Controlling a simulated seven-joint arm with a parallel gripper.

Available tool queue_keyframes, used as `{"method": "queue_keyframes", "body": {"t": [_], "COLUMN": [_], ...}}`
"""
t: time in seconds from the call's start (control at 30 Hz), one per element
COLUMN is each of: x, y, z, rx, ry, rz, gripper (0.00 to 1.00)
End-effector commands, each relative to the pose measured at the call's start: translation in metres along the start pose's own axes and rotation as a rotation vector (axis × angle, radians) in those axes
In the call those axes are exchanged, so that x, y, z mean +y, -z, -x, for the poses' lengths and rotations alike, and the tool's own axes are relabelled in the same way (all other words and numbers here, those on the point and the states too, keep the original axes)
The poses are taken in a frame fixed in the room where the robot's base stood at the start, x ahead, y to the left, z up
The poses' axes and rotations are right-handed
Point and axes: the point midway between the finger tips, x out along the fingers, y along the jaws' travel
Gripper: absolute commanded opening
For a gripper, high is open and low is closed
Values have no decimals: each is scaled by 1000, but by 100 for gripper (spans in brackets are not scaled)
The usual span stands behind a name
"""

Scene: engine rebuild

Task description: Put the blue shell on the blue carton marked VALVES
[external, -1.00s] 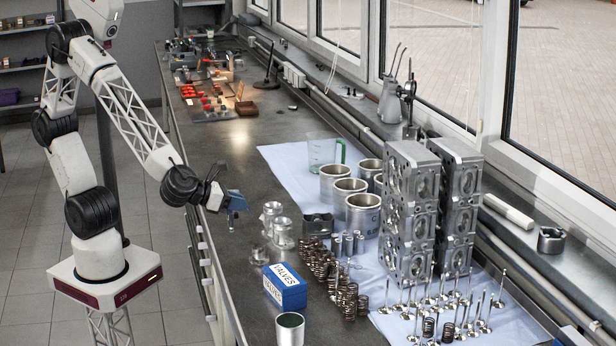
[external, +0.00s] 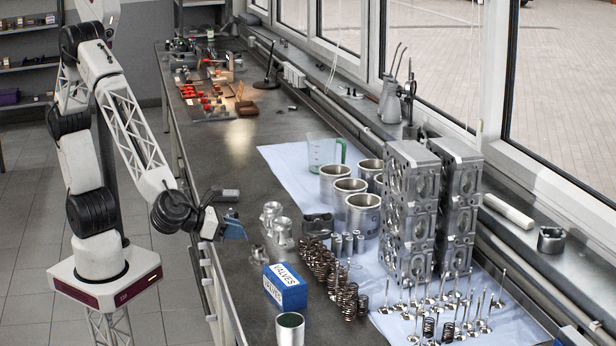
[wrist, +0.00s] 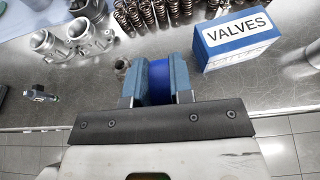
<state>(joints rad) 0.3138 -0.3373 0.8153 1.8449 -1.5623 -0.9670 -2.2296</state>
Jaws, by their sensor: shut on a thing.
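The blue carton marked VALVES (external: 286,288) stands on the bench near its front edge. In the wrist view the carton (wrist: 234,38) is just right of my gripper. My gripper (external: 236,229) is over the bench's left edge in the external view, to the upper left of the carton. In the wrist view its light-blue fingers (wrist: 160,78) are shut on the blue shell (wrist: 159,80), which shows as a darker blue piece between them. The fingers hide most of the shell. In the external view the shell cannot be told apart from the fingers.
Cylinder heads (external: 410,215) and upright valves (external: 455,318) are on the blue cloth at right. The bench between my gripper and the carton is mostly clear.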

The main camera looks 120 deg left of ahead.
Motion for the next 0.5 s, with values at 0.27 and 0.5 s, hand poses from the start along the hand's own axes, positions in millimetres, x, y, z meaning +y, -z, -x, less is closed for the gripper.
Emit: {"method": "queue_keyframes", "body": {"t": [0.27,0.5], "x": [0,-12], "y": [0,-3], "z": [-1,-10], "rx": [0,0], "ry": [0,-1], "rz": [0,0], "gripper": [0,0]}}
